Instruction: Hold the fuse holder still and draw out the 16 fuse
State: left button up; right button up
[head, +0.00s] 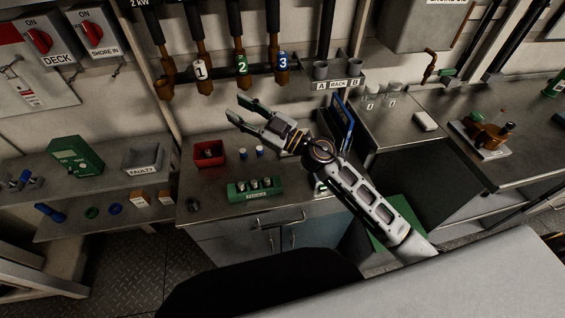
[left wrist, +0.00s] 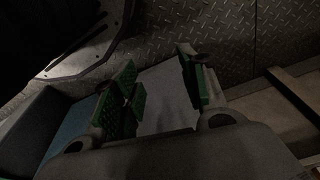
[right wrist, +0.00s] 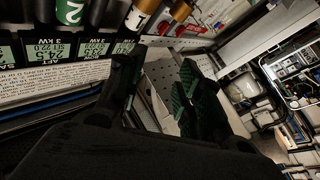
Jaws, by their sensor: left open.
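The green fuse holder (head: 256,196) sits on the metal cabinet top in the head view, with several light, dark-topped fuses (head: 254,184) upright in a row. The ratings are too small to read, so I cannot tell which is the 16 fuse. My right gripper (head: 236,108) is open and empty, high above and behind the holder, pointing left. Its green pads (right wrist: 195,95) show in the right wrist view. My left gripper (left wrist: 157,60) is open and empty in the left wrist view, over the floor. It is outside the head view.
A red box (head: 209,160) and two small blue-topped pieces (head: 252,153) stand behind the holder. A grey FAULTY bin (head: 144,159) and a green instrument (head: 76,156) are on the left shelf. Numbered hanging handles (head: 242,65) and an A/B rack (head: 338,85) are near my right gripper.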

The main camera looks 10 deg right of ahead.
jog(key=s+a+f+n+g+h, duration=0.25)
jog(key=f+n+g, duration=0.35)
jog(key=f+g, duration=0.45)
pick_arm(q)
jog(key=s+a+f, duration=0.1)
jog(key=s+f, duration=0.6)
jog(key=s, duration=0.2)
jog(key=s+a+f+g, duration=0.1)
jog(key=s+a+f, duration=0.1)
jog(key=s+f, duration=0.4)
jog(key=s, duration=0.3)
jog(key=shift+s+a+f, duration=0.25)
jog(key=shift+s+f, duration=0.1)
jog(key=shift+f, duration=0.05)
pick_arm(e)
jog(key=d+f+m+g+h, duration=0.2)
jog(key=d+f+h, duration=0.6)
jog(key=d+f, duration=0.3)
jog(key=shift+w+d+m+g, duration=0.3)
jog(key=shift+d+m+g, duration=0.1)
jog(key=shift+d, duration=0.45)
jog(key=shift+h, duration=0.25)
